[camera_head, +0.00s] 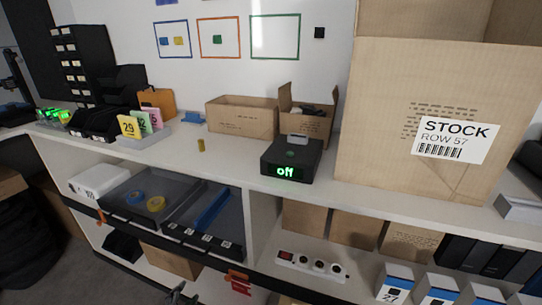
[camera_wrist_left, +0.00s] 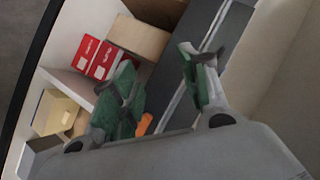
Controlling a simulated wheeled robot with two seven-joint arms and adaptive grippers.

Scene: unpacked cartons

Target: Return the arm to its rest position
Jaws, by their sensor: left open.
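My left gripper (camera_head: 178,294) shows only as a small dark piece at the bottom edge of the head view, low in front of the shelving. In the left wrist view, its two green-padded fingers (camera_wrist_left: 162,88) stand apart with nothing held between them. Behind the fingers, a red box (camera_wrist_left: 97,58) and a brown carton (camera_wrist_left: 138,38) show on a pale shelf. A small orange item (camera_wrist_left: 144,124) shows near the left finger. My right gripper is not in either view.
The counter holds a large STOCK carton (camera_head: 391,118), a black device reading "off" (camera_head: 291,160), small open cartons (camera_head: 241,117) and number cards (camera_head: 139,124). Below are grey trays (camera_head: 120,202), a power strip (camera_head: 311,266) and several boxes. Floor is visible at lower left.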

